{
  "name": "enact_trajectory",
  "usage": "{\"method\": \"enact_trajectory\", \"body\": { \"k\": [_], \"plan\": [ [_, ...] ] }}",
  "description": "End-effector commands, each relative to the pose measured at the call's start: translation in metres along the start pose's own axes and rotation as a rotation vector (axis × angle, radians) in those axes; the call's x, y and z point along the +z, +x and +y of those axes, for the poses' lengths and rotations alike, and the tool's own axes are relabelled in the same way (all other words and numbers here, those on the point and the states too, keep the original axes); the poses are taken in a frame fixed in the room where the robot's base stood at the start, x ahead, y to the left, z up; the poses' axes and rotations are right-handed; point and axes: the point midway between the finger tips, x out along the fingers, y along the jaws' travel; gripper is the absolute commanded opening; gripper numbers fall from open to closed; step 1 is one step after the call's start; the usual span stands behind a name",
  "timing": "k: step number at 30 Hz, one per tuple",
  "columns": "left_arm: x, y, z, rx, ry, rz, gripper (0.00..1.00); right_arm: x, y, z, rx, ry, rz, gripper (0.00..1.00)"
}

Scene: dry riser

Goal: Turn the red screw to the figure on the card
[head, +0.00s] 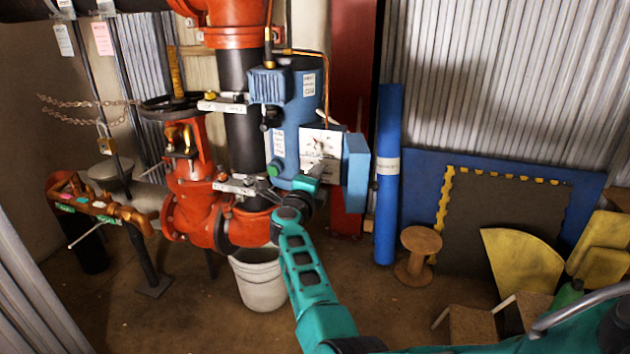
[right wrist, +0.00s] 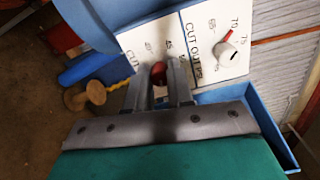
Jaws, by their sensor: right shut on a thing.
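My right gripper (head: 313,178) reaches up to the white scale plate (head: 325,146) on the blue switch box (head: 290,105). In the right wrist view the gripper (right wrist: 160,80) is shut on the red screw (right wrist: 158,68), on the half of the plate lettered CUT. The fingers hide part of the screw and its pointer; a figure like 45 shows beside it. On the CUT OUT PSI half, a white knob (right wrist: 229,52) with a red pointer sits among 65, 70 and 75. A pink card (head: 103,38) and a white one (head: 63,40) hang upper left, too small to read. My left gripper is out of view.
Red pipework with a valve (head: 190,190) stands left of the box. A white bucket (head: 259,280) is on the floor below. A blue roll (head: 387,180) and a wooden spool (head: 417,255) stand to the right. The open blue cover (head: 356,172) is close beside my gripper.

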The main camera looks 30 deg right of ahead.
Motion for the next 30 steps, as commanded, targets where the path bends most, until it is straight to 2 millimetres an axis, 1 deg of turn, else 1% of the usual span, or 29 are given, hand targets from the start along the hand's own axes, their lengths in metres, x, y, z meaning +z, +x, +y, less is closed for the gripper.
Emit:
{"method": "enact_trajectory", "body": {
  "k": [6,17,18,25,30],
  "plan": [
    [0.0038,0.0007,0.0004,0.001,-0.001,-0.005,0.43,0.0000,-0.0005,0.0013,0.002,0.028,0.000,0.00],
    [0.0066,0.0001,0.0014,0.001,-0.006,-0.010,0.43,-0.0001,-0.0004,0.0010,0.002,0.029,0.000,0.00],
    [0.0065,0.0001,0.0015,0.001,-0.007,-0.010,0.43,-0.0002,-0.0003,0.0010,0.002,0.029,0.000,0.26],
    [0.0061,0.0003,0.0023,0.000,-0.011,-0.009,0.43,-0.0001,-0.0002,0.0005,0.001,0.028,0.000,0.48],
    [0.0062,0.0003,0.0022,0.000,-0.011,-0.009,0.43,-0.0001,0.0000,0.0001,0.000,0.027,0.000,0.48]
  ]
}}
